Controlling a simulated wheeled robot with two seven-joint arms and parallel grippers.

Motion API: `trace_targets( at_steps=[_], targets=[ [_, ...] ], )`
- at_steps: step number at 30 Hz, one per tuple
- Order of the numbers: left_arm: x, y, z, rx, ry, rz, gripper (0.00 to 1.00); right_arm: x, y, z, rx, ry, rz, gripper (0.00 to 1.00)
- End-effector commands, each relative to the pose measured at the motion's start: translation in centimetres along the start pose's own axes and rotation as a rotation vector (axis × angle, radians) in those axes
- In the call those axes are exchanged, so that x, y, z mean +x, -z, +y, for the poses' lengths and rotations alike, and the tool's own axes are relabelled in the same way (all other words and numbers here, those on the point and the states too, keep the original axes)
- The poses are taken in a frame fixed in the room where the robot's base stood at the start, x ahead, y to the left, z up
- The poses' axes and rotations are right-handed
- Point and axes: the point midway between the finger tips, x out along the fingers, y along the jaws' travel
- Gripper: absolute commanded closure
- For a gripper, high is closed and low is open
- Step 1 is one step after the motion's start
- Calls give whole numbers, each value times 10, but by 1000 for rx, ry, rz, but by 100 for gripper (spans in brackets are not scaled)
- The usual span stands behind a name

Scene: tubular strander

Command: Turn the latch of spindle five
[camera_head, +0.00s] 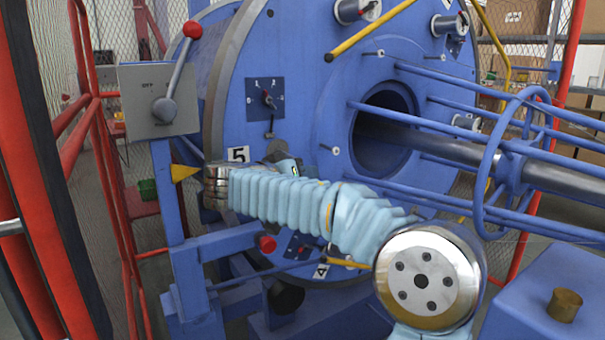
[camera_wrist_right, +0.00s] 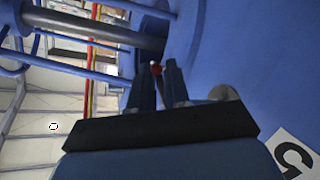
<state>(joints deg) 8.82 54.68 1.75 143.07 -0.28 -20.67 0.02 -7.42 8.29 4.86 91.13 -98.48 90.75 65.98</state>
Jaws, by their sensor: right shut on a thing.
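The latch of spindle five shows in the right wrist view as a thin dark lever with a red tip (camera_wrist_right: 156,69). My right gripper (camera_wrist_right: 160,84) has its two dark fingers on either side of it and is shut on it. The white plate with the number 5 (camera_head: 238,154) is on the blue drum face; it also shows in the right wrist view (camera_wrist_right: 294,153). In the head view my pale blue sleeved right arm crosses low in front of the drum, and the fingertips and latch are mostly hidden. My left gripper is not in view.
The grey central shaft (camera_head: 440,145) and blue rods (camera_head: 450,75) stick out to the right. A grey box with a red-knobbed lever (camera_head: 160,100) stands at left. A dial plate (camera_head: 265,98) is above the 5. Red rails (camera_head: 95,150) bound the left side.

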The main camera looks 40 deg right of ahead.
Motion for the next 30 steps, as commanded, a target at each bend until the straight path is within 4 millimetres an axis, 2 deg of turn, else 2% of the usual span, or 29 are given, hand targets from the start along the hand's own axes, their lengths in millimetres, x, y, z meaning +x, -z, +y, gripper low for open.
trace_targets(
  at_steps=[9,30],
  targets=[
    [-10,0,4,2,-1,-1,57,-4,3,7,-274,-1,-116,100],
    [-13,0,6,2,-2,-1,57,-9,11,18,-820,-6,-339,100]
  ],
)
